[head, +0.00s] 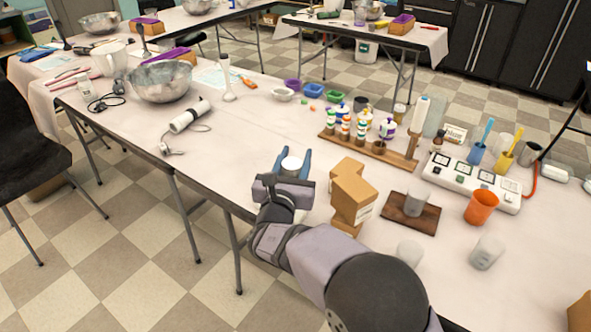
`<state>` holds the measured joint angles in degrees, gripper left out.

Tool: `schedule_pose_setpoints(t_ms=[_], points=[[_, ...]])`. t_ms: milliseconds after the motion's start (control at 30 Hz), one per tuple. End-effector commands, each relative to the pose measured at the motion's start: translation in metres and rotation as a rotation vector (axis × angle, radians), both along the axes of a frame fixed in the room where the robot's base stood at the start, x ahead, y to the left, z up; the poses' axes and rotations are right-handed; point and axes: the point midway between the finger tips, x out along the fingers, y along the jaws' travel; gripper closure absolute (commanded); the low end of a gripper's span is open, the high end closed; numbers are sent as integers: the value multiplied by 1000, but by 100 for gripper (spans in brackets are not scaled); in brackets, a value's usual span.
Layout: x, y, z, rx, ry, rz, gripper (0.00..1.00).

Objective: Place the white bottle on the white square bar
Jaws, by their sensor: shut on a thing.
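My gripper (293,160), with blue fingers, is over the near part of the table, left of the stacked cardboard boxes. It is shut on a white round-topped thing (291,164), which looks like the white bottle. Its lower part is hidden by my gripper, so I cannot tell whether it touches the table. A long white bar (487,195) with several dark-framed squares lies at the right of the table, well apart from my gripper. It may be the white square bar; I see no clearer one.
Cardboard boxes (352,195) stand just right of my gripper. Beyond them are a wooden board (424,221) with a grey cup, a wooden rack (398,159) of small bottles and an orange cup (481,207). The table left of my gripper is mostly clear.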

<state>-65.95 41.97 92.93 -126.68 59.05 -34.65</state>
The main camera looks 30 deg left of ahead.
Motion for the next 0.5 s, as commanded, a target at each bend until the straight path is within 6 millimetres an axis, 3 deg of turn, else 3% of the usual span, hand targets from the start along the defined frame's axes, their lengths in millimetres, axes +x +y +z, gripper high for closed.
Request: schedule_pose_setpoints(t_ms=[333, 500], points=[[0, 0, -31, -1, -2, 0, 93], [0, 0, -36, 3, -2, 0, 93]])
